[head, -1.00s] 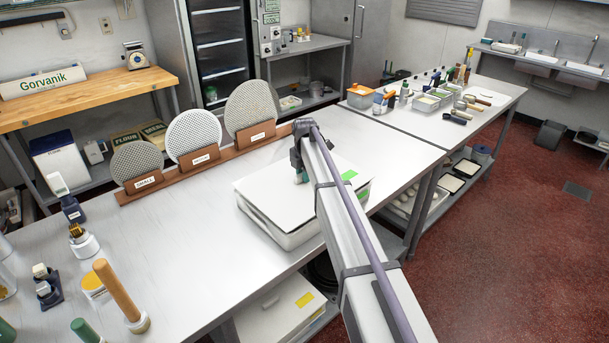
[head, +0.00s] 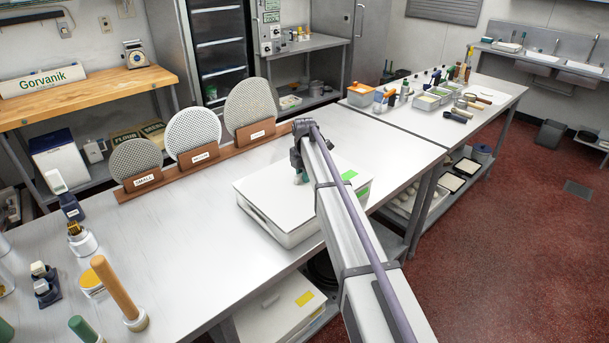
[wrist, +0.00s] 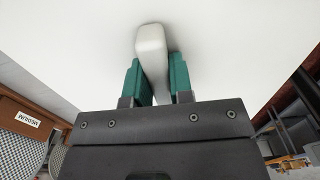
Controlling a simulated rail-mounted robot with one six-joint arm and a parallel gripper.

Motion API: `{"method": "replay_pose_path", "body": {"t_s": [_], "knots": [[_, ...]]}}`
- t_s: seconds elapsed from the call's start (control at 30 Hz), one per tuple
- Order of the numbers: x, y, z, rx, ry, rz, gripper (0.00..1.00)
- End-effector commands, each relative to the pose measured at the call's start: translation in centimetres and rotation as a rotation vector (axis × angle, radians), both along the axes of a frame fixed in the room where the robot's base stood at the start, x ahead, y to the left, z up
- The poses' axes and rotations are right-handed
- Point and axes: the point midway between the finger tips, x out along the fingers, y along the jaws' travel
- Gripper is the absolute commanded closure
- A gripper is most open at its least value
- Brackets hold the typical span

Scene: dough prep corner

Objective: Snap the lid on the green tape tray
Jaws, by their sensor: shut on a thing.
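The white lid (head: 275,190) lies over the tray with green tape (head: 290,238) on the worktop, its edges roughly in line with the tray's rim. Green tape shows at the lid's right corner and on the tray's side below it. I cannot tell whether the lid is fully seated. My gripper (head: 301,175) is above the lid, partly hidden by my arm in the head view. In the wrist view, my gripper's teal fingers (wrist: 152,80) are shut on the lid's pale handle (wrist: 151,45). The lid's underside is hidden.
A wooden rack (head: 200,165) with three round mesh screens stands behind the tray. A wooden-handled tool (head: 118,290) and small bottles stand at the front left. A tray with yellow tape (head: 275,315) lies on the shelf below. The worktop between is clear.

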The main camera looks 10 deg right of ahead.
Motion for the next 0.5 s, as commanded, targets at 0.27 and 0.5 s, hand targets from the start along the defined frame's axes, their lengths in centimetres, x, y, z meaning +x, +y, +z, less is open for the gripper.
{"method": "replay_pose_path", "body": {"t_s": [0.27, 0.5], "knots": [[0.00, 0.00, -0.83, 0.000, 0.000, 0.000, 1.00], [0.00, 0.00, -0.69, 0.000, 0.000, 0.000, 0.58]]}}
